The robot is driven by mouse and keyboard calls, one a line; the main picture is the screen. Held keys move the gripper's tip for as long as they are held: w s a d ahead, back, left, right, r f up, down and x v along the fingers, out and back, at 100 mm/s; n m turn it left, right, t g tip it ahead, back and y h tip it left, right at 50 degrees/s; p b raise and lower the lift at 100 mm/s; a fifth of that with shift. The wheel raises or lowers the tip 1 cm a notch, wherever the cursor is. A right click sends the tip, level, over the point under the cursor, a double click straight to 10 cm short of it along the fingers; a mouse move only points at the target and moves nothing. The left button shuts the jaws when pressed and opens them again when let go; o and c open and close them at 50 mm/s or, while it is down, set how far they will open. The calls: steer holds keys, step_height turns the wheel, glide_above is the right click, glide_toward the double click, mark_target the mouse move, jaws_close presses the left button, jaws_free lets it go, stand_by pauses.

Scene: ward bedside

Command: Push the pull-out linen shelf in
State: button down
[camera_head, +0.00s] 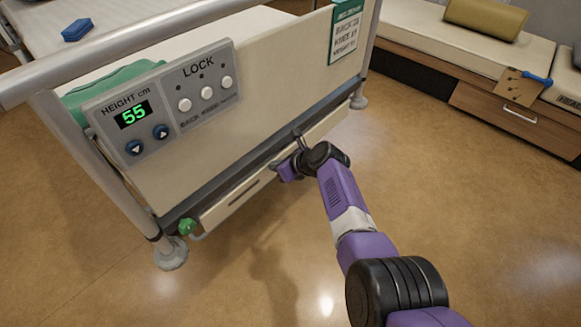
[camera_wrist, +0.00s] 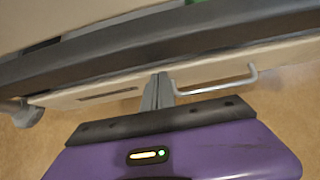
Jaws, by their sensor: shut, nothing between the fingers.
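The pull-out linen shelf (camera_head: 222,208) shows as a long cream front below the dark rail at the bed's end. It has a narrow dark slot, and in the wrist view the shelf front (camera_wrist: 70,96) also carries a metal bar handle (camera_wrist: 222,84). My gripper (camera_head: 299,141) is shut and empty, at the shelf front near its middle. In the wrist view its fingertips (camera_wrist: 158,78) lie between the slot and the handle; I cannot tell whether they touch the front. My arm hides part of the shelf in the head view. How far the shelf stands out is unclear.
The bed end has a control panel (camera_head: 165,98) reading 55 and a green sign (camera_head: 346,32). A green knob (camera_head: 187,226) and a caster (camera_head: 172,256) are at the lower left. A bench with drawers (camera_head: 510,112) stands at right. The floor before the shelf is clear.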

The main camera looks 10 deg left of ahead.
steer(key=s+d+f+p+v, duration=0.1)
steer(key=f+p+v, duration=0.1)
steer(key=p+v, duration=0.7)
steer(key=v, duration=0.4)
steer(key=shift+d+p, duration=0.2)
steer(key=shift+p, duration=0.2)
